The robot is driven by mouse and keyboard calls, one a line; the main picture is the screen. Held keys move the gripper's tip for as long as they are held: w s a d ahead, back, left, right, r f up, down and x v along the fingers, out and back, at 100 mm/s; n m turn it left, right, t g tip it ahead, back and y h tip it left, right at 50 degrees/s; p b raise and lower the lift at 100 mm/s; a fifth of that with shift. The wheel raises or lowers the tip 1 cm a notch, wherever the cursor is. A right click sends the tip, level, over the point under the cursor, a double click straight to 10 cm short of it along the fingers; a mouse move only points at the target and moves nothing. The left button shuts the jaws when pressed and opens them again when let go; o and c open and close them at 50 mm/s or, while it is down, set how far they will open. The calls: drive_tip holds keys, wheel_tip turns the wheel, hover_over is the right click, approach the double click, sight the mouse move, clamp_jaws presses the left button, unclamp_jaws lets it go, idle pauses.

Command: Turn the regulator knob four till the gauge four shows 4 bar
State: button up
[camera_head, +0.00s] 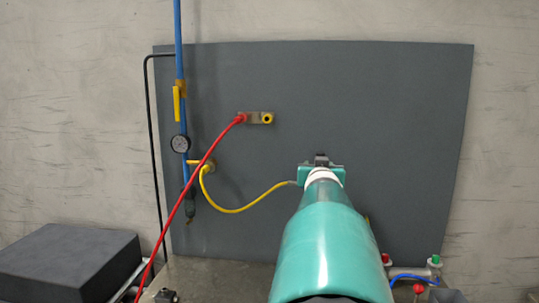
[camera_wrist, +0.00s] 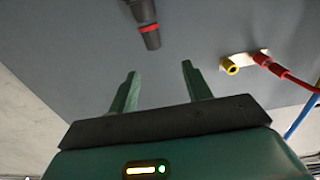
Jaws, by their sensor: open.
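My gripper (camera_wrist: 160,69) is open and empty in the wrist view, its two green fingers apart. A black cylindrical part with a red band (camera_wrist: 150,36) lies ahead of the gap between the fingertips, apart from them. I cannot tell whether it is regulator knob four. In the head view my arm covers the panel there and the fingertips are not clear. No knob marked four can be made out.
A grey panel (camera_head: 400,110) stands against the wall. A red hose (camera_head: 190,190) and a yellow hose (camera_head: 235,211) hang across its left part. A yellow valve handle (camera_head: 177,103) is on the blue pipe. A dark box (camera_head: 65,260) is at lower left; small fittings (camera_head: 419,288) are at lower right.

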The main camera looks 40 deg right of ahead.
sight(321, 153)
drive_tip(key=x, duration=0.9)
drive_tip(key=s+d+x, duration=0.1)
drive_tip(key=x, duration=0.4)
drive_tip(key=shift+r, duration=0.15)
idle(0.4)
drive_tip(key=c, duration=0.9)
drive_tip(key=shift+c, duration=0.2)
